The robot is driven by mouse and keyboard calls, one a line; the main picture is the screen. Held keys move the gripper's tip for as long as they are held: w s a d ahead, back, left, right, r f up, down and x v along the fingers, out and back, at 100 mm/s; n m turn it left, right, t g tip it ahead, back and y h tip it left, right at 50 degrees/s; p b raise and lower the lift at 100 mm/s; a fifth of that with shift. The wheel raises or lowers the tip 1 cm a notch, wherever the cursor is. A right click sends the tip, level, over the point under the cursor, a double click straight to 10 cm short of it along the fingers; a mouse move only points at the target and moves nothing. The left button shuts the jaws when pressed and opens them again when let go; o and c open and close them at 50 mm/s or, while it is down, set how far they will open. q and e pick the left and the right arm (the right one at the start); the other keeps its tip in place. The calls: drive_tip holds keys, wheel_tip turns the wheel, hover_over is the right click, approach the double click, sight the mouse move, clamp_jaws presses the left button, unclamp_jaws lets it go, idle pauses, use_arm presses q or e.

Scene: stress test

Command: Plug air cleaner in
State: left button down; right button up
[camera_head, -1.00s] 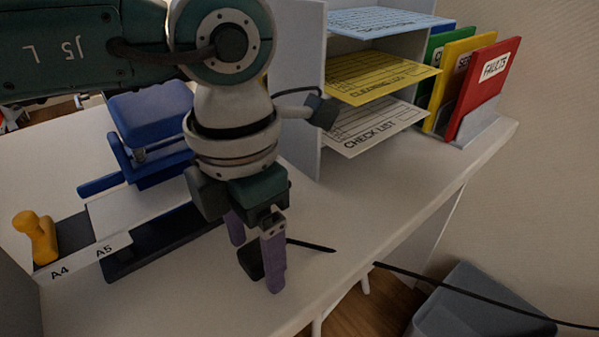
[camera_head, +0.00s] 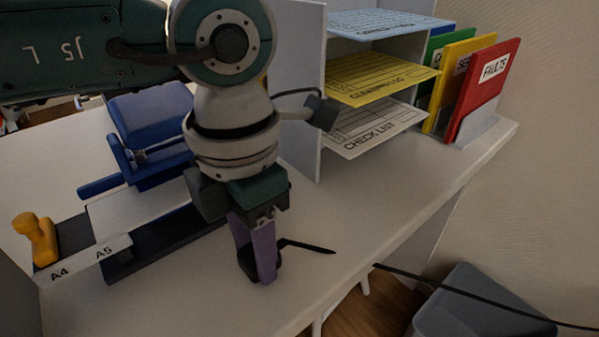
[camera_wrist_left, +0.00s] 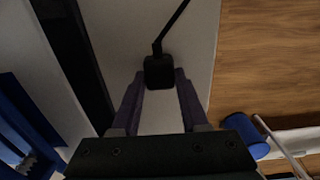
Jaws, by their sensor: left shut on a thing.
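A black plug (camera_wrist_left: 158,72) with a short black cable (camera_head: 312,247) is on the white table (camera_head: 370,200), near its front edge. My left gripper (camera_head: 262,268) points down with its purple fingers closed on the plug's sides. The left wrist view shows the plug between the two fingertips, its cable running away to the upper right. In the head view the fingers partly hide the plug. I cannot tell whether it touches the table. I cannot make out an air cleaner or a socket. My right gripper is not in view.
A paper rack (camera_head: 298,85) and a red folder (camera_head: 487,92) stand behind. A grey-blue box (camera_head: 470,305) and another black cable (camera_head: 450,285) are beyond the front edge.

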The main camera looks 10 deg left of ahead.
use_arm(q)
wheel_tip(320, 180, up, 20)
drive_tip(key=p, duration=0.2)
drive_tip(key=shift+p, duration=0.35)
drive_tip(key=shift+r, duration=0.1)
idle(0.3)
drive_tip(key=s+a+r+m+p, duration=0.2)
drive_tip(key=r+m+p, duration=0.7)
drive_tip(key=r+p, duration=1.1)
drive_tip(key=s+a+r+m+p, duration=0.2)
drive_tip(key=r+m+p, duration=0.8)
drive_tip(key=r+p, duration=1)
drive_tip(key=s+a+r+m+p, duration=0.2)
drive_tip(key=r+m+p, duration=0.7)
drive_tip(key=r+p, duration=1)
wheel_tip(320, 180, up, 2)
drive_tip(key=shift+s+a+r+p, duration=0.15)
drive_tip(key=shift+s+p, duration=0.25)
drive_tip(key=shift+s, duration=0.5)
